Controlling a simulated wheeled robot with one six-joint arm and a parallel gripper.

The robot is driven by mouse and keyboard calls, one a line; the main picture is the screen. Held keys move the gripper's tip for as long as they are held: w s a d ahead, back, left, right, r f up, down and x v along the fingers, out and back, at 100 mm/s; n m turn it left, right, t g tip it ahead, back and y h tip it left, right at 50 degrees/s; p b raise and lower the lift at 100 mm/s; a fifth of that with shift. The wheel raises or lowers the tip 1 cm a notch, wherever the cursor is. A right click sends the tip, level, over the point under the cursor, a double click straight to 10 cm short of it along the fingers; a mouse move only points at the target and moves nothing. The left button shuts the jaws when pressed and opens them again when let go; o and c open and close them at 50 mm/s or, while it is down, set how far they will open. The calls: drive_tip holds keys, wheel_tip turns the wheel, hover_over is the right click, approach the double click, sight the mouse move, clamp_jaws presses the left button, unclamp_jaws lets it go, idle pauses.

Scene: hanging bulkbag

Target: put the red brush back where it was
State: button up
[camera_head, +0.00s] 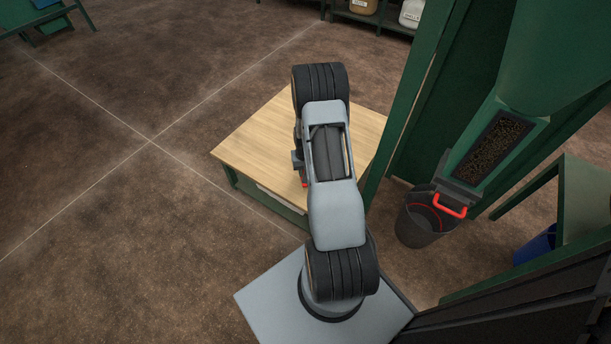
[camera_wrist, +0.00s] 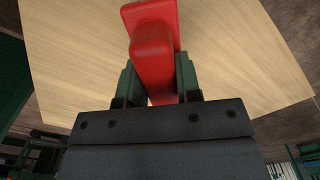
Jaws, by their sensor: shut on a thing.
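The red brush (camera_wrist: 152,52) fills the top middle of the wrist view, between the two green fingers of my gripper (camera_wrist: 158,82). The gripper is shut on it. Behind it in that view is the pale wooden top of a table (camera_wrist: 235,60). In the head view my arm covers most of the gripper and brush; only a small red patch of the brush (camera_head: 305,183) shows beside the arm, over the table (camera_head: 248,145). I cannot tell whether the brush touches the tabletop.
Right of the table stand a green post (camera_head: 405,105) and a green chute (camera_head: 500,145) with dark grains behind a window and a red handle (camera_head: 450,205). A dark bucket (camera_head: 415,228) is below it. The left part of the tabletop looks clear. Open floor lies left.

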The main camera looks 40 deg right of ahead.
wheel_tip(320, 180, down, 3)
drive_tip(key=shift+f+b, duration=0.2)
drive_tip(key=shift+b, duration=0.25)
drive_tip(key=o, duration=1)
drive_tip(key=shift+o, duration=0.2)
